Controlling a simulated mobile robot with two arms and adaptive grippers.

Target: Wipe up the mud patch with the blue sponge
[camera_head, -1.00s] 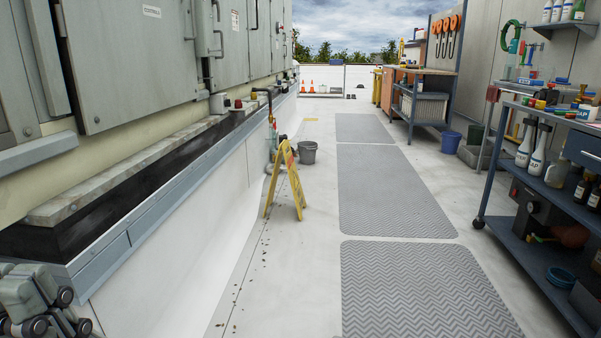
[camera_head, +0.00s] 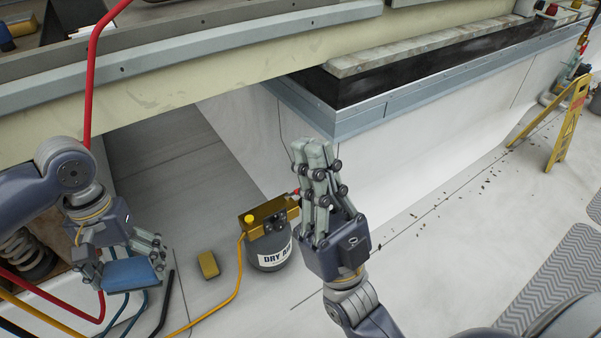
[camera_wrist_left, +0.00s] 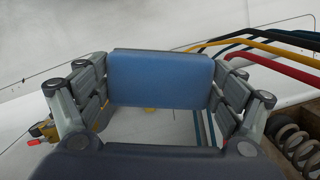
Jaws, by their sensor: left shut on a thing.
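My left gripper (camera_head: 130,265) is at the lower left of the head view, shut on the blue sponge (camera_head: 130,275). In the left wrist view the sponge (camera_wrist_left: 160,80) spans between the two fingers of my left gripper (camera_wrist_left: 160,85), above the pale floor. My right gripper (camera_head: 314,150) is raised near the middle of the head view with nothing seen in it. Its fingers overlap from this angle, so their gap is unclear. I cannot make out a mud patch in either current view.
A grey air tank labelled "DRY A..." (camera_head: 270,250) stands on the floor beside a yellow block (camera_head: 208,265). Hoses and a coil spring (camera_head: 28,255) crowd the lower left. Dark specks (camera_head: 470,190) lie near a yellow floor sign (camera_head: 568,125). Pale floor between is open.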

